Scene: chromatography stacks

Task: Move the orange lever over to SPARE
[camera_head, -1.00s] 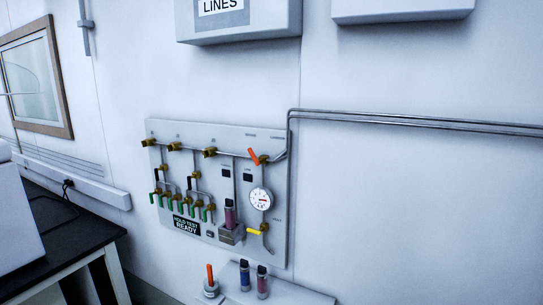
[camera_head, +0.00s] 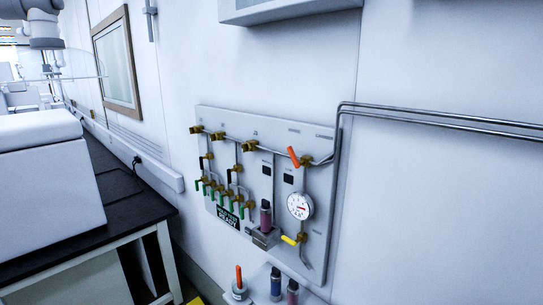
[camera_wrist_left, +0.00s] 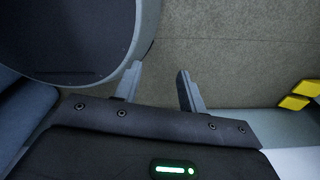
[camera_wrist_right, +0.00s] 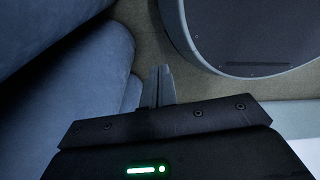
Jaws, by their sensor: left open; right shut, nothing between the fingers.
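The orange lever (camera_head: 294,157) is on a brass valve at the upper right of the grey wall panel (camera_head: 318,205) in the head view. It tilts up and to the left. The small labels around it are too blurred to read, so I cannot make out SPARE. In the left wrist view my left gripper (camera_wrist_left: 158,72) is open and empty above the floor. In the right wrist view my right gripper (camera_wrist_right: 160,70) is shut with nothing in it. Neither gripper shows in the head view, and both are away from the panel.
The panel also bears a round gauge (camera_head: 300,206), a yellow lever (camera_head: 290,240) and several green handles. Below stand an orange-topped item (camera_head: 239,276) and a blue vial (camera_head: 276,285). A black bench (camera_head: 120,200) with a white machine (camera_head: 45,185) stands left. Steel pipes run right.

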